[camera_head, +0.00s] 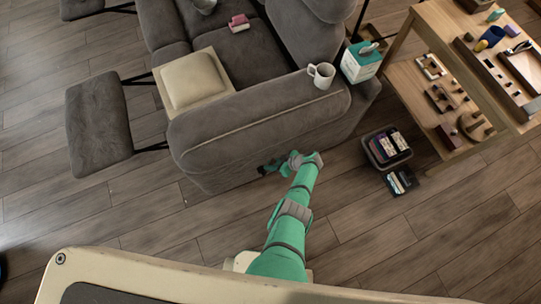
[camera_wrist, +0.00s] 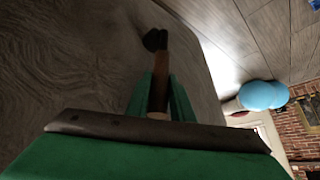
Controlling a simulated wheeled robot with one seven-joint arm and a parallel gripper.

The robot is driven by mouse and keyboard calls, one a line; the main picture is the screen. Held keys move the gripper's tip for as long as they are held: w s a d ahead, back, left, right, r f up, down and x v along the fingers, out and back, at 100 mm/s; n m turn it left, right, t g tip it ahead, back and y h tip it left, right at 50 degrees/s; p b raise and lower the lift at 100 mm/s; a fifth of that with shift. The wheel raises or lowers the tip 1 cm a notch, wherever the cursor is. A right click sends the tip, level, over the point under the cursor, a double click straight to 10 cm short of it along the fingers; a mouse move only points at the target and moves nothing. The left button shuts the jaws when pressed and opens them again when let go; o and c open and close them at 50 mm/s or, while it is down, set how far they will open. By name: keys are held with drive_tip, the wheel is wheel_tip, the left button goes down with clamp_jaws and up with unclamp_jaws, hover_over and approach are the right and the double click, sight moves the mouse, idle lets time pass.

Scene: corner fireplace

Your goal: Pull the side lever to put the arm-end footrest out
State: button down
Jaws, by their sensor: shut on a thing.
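The grey recliner sofa (camera_head: 255,120) stands with its near arm side toward me. The side lever (camera_wrist: 161,75) shows in the wrist view as a brown bar with a dark end, beside the grey upholstery. My gripper (camera_head: 278,165) is low at the outer side of the sofa arm; in the wrist view its green fingers (camera_wrist: 160,95) are shut on the lever, one on each side. In the head view the lever is mostly hidden by my gripper. The arm-end footrest (camera_head: 98,123) is out in front of the seat on dark metal links.
A second footrest (camera_head: 82,8) is out at the top left. A dark basket (camera_head: 387,148) and wooden table (camera_head: 440,60) stand right. Floor is clear left.

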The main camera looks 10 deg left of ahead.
drive_tip(key=c, duration=1.6)
unclamp_jaws()
drive_tip(key=shift+o, duration=0.2)
drive_tip(key=shift+w, duration=0.15)
drive_tip(key=shift+r, duration=0.1)
drive_tip(key=v, duration=1)
drive_tip(key=shift+s+d+r, duration=0.2)
drive_tip(key=shift+s+d, duration=0.05)
